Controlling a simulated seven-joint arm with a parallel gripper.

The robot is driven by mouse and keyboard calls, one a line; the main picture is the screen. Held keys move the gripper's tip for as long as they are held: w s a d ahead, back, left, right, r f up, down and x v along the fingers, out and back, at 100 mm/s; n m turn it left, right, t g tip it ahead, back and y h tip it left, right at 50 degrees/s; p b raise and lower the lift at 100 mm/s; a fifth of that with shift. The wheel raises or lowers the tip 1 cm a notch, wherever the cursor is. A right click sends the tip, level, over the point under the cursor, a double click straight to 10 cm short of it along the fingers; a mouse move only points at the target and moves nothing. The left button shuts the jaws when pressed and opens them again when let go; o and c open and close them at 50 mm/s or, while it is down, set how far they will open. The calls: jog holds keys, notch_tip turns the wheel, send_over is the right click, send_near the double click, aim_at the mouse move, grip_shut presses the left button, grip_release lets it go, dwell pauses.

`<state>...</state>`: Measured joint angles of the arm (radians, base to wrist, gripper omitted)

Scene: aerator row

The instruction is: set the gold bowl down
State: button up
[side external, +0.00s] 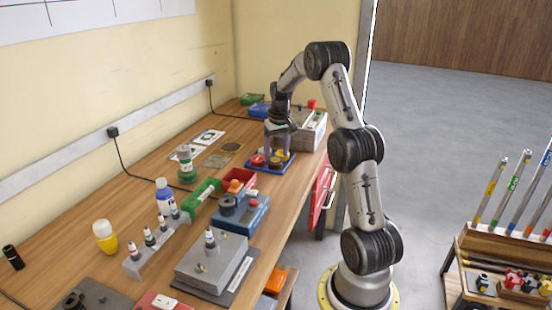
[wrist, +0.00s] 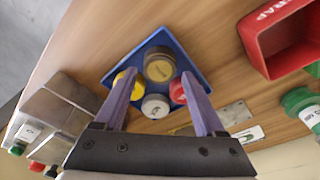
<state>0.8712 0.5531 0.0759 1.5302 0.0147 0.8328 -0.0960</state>
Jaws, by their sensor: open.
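The gold bowl (wrist: 159,66) is a round, dull gold piece standing in a blue tray (wrist: 190,60) in the wrist view. In the tray beside it are a yellow piece (wrist: 122,78), a red piece (wrist: 177,92) and a pale grey piece (wrist: 155,106). My gripper (wrist: 159,75) is open, with one purple finger on each side of the group and a clear gap between them. In the side view my gripper (side external: 279,148) points down over the blue tray (side external: 264,169); its fingers partly hide the pieces. I cannot tell whether a finger touches any piece.
A red scrap bin (wrist: 291,38) stands near the tray, also in the side view (side external: 240,183). A grey box (side external: 311,130) is behind the tray. Bare wooden bench surrounds the tray in the wrist view.

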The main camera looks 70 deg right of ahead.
aim_at(278, 163)
notch_tip(278, 163, up, 9)
jog(key=s+a+r+n+t, duration=0.15)
jog(key=a+r, duration=0.25)
jog(key=a, duration=0.9)
jog(key=s+a+r+n+t, duration=0.1)
jog(key=s+a+r+n, duration=0.3)
jog(key=a, duration=0.9)
jog(key=s+a+f+n+t+y, duration=0.1)
jog(key=s+a+f+n+t, duration=0.1)
jog(key=s+a, duration=0.9)
jog(key=a+f+n, duration=0.1)
jog(key=a, duration=0.1)
jog(key=shift+s+a+f, duration=0.15)
jog(key=shift+s+a, duration=0.15)
jog(key=shift+s, duration=0.05)
